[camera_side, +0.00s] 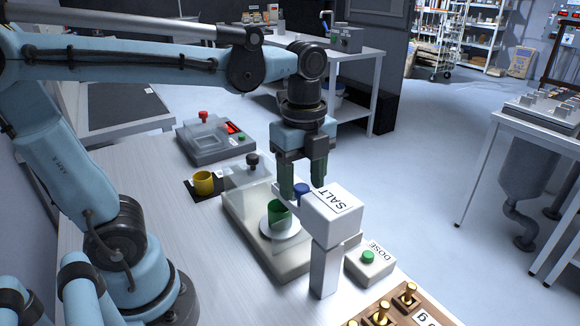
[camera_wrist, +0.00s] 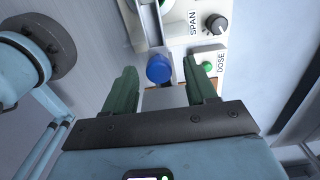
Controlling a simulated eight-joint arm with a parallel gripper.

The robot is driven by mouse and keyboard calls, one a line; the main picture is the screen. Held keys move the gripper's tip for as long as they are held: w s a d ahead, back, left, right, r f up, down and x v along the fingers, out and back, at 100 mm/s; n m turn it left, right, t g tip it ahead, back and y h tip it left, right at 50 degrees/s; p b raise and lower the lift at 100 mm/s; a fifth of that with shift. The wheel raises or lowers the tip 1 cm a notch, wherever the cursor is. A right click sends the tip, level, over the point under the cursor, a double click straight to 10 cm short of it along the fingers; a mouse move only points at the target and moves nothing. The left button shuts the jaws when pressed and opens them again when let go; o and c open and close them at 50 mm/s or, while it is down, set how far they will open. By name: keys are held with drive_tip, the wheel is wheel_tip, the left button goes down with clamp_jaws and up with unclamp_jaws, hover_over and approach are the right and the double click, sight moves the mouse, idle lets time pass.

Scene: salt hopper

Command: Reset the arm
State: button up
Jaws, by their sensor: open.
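My gripper (camera_side: 303,188) points down above the scale and just behind the white SALT hopper (camera_side: 330,217) in the side view. In the wrist view my gripper (camera_wrist: 160,82) has its two green fingers apart with nothing held between them. A blue knob (camera_wrist: 159,68) shows beyond the fingertips there, and the blue knob (camera_side: 301,189) is beside the hopper in the side view. A green cup (camera_side: 279,213) stands on the round white pan (camera_side: 281,230) of the scale, below my gripper.
A DOSE box with a green button (camera_side: 368,257) stands right of the hopper. A yellow cup (camera_side: 203,183) sits on a black mat. A grey device with a red knob (camera_side: 203,115) is behind. A wooden block with brass weights (camera_side: 380,313) is at the front edge.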

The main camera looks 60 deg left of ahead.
drive_tip(key=shift+s+f+n, duration=0.1)
drive_tip(key=shift+s+n, duration=0.55)
drive_tip(key=shift+n, duration=0.25)
